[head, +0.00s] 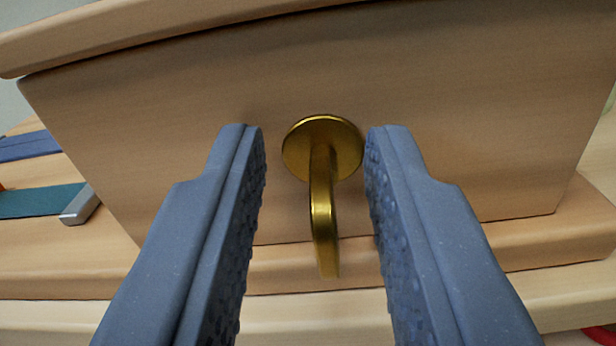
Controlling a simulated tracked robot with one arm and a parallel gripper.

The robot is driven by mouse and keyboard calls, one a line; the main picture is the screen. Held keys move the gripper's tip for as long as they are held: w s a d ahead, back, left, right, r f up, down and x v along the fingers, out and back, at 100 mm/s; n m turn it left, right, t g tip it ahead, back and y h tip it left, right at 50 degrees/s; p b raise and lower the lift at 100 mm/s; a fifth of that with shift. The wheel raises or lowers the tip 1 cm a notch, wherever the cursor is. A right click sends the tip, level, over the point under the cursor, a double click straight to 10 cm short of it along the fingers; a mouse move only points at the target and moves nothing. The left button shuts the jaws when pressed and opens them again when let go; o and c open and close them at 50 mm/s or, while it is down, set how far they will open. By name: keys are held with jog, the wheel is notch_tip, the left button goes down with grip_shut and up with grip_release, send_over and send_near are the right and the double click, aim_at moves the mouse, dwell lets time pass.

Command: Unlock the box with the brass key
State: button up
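The wooden box (430,110) fills most of the head view, with its front face towards me and its lid's edge along the top. A round brass plate (298,150) sits on that front face. A flat brass piece, which looks like the bow of the brass key (324,215), sticks out from the plate towards me, standing edge-on. My gripper (317,150) is open, with one grey ridged finger on each side of the brass piece. A gap shows between each finger and the brass. Any part of the key inside the box is hidden.
The box stands on a light wooden base or board (560,240) above a pale surface. On the left lie a blue strip (28,146) and a teal strip (38,201) with a grey metal end (80,206). A bit of something red (603,334) shows at the lower right corner.

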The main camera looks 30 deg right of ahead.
jog(key=shift+s+a, duration=0.1)
jog(key=shift+s, duration=0.05)
jog(key=p+v, duration=0.1)
jog(key=v, duration=1.2)
jog(key=shift+s+a+p, duration=0.2)
jog(key=shift+p, duration=0.15)
jog(key=shift+f, duration=0.1)
